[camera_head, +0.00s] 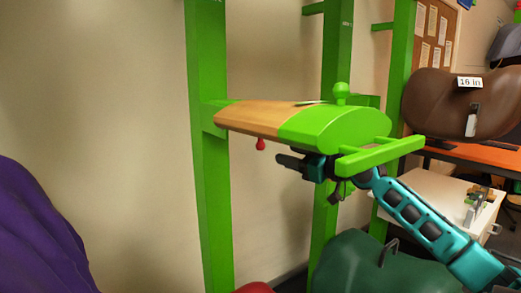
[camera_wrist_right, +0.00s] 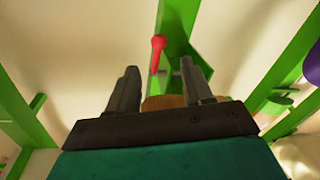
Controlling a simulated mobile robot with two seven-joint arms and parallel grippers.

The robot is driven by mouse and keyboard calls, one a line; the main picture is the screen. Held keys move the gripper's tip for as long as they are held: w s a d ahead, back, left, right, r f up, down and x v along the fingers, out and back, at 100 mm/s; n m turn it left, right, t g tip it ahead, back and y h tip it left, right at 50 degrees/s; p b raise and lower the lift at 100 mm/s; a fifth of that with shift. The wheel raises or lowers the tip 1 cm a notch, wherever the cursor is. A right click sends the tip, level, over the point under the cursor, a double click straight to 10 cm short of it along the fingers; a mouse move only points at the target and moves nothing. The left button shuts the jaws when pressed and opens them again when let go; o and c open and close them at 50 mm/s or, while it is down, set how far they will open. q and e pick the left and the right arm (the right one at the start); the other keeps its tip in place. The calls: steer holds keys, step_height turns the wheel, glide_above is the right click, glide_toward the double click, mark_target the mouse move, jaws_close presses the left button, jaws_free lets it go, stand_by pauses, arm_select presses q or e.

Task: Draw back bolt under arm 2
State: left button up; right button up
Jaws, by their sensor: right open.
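The saddle arm (camera_head: 335,125), with a wooden nose and a green body, juts out from a green upright. A small red knob (camera_head: 260,144), which looks like the bolt's handle, hangs under the wooden part. It also shows in the right wrist view (camera_wrist_right: 157,48), ahead of the fingers and between their lines. My right gripper (camera_head: 288,163) is under the arm, to the right of the knob and apart from it. In the right wrist view its two fingers (camera_wrist_right: 158,75) are apart with nothing between them. The bolt's shaft is not clearly visible. My left gripper is not in view.
Green uprights (camera_head: 208,180) stand along the wall. A brown saddle (camera_head: 455,105) with a "16 in" tag is at the right. A purple shape (camera_head: 35,235) fills the lower left, and a dark green saddle (camera_head: 375,265) is below my right arm. A white cabinet (camera_head: 440,195) stands behind.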

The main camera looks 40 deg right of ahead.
mark_target(264, 147)
steer(key=shift+w+a+p, duration=0.15)
steer(key=shift+w+p, duration=0.1)
steer(key=shift+w, duration=2.6)
steer(key=shift+w+a+p, duration=0.1)
steer(key=shift+w+p, duration=0.1)
steer(key=shift+w, duration=2.6)
steer(key=shift+f, duration=0.1)
jaws_close()
